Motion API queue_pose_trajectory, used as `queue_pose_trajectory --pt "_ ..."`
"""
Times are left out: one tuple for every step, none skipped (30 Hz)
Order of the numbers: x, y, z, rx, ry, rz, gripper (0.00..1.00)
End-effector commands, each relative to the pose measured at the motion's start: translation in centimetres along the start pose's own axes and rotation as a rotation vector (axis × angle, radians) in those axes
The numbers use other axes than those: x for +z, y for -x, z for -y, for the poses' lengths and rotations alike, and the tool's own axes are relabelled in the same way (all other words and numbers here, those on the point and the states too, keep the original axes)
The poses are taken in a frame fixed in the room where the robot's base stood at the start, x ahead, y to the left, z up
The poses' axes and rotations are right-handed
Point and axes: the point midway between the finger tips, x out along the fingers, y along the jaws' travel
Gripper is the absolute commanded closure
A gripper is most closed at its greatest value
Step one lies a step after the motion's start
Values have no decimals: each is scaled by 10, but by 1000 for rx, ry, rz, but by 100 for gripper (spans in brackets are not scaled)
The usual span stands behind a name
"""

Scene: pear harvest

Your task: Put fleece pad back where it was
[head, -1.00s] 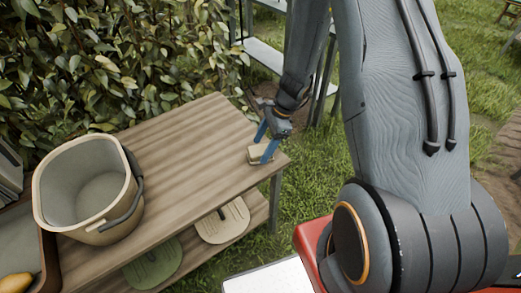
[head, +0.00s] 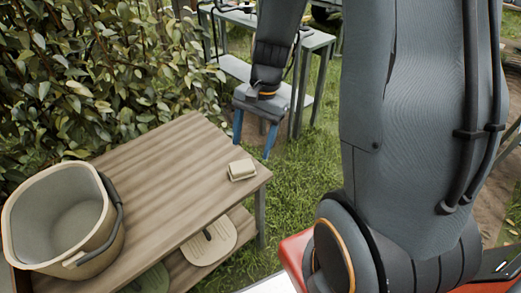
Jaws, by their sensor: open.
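The fleece pad (head: 242,170), a small cream block, lies on the wooden table (head: 165,170) close to its right corner in the head view. My gripper (head: 254,150) has two blue fingers spread apart with nothing between them. It is raised above and beyond the pad, apart from it. No part of the pad is hidden by the gripper.
A beige bucket (head: 60,215) with a dark handle stands at the table's left. A lower shelf holds a cream round-ended board (head: 210,241) and a green one (head: 148,280). Leafy hedge (head: 90,70) borders the table's back. A grey bench (head: 300,60) stands beyond on grass.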

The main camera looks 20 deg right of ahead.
Motion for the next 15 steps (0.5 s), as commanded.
queue_pose_trajectory --pt "17 11 -7 22 141 -29 34" --pt "25 16 -13 37 224 -43 34" --pt "35 22 -20 57 329 -61 34" --pt "42 26 -25 72 405 -73 34" --pt "48 29 -30 86 477 -85 34" --pt "55 33 -36 105 566 -98 34" --pt "60 36 -41 118 626 -107 34" --pt "64 38 -44 129 680 -116 34" --pt "68 41 -49 143 743 -125 34" --pt "71 42 -52 153 783 -130 34" --pt "73 43 -55 160 817 -135 34" --pt "75 44 -57 169 851 -140 34" --pt "76 45 -59 173 872 -143 34" --pt "77 46 -60 177 887 -145 34" --pt "78 46 -61 181 900 -146 34"
